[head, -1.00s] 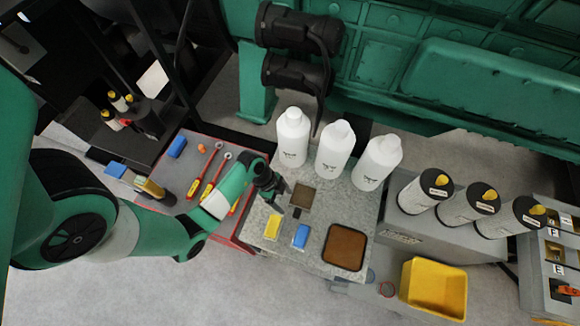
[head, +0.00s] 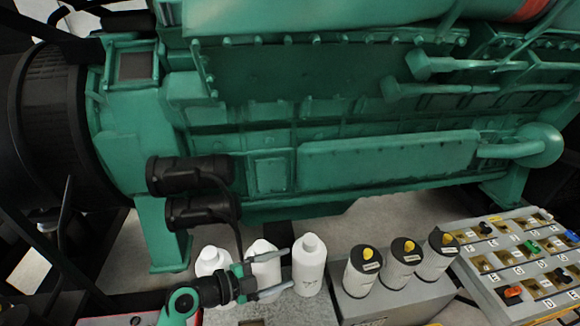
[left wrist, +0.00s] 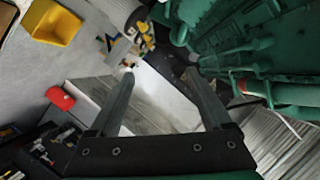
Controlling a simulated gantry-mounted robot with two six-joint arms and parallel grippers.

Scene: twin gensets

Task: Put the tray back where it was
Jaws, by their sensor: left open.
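The tray does not show clearly in any view now. My left gripper (head: 289,268) is open in the head view, raised in front of the white bottles (head: 309,265), with its two fingers pointing right. I cannot tell whether it touches a bottle. In the left wrist view the same gripper (left wrist: 160,72) has its fingers wide apart with nothing held between them; a pale surface lies beyond. My right gripper is not in view.
Several labelled canisters with yellow caps (head: 402,263) stand right of the bottles. A grey sorting rack (head: 480,285) is at far right. The green genset (head: 390,165) fills the back. The left wrist view shows a yellow bin (left wrist: 52,22) and a red object (left wrist: 60,98).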

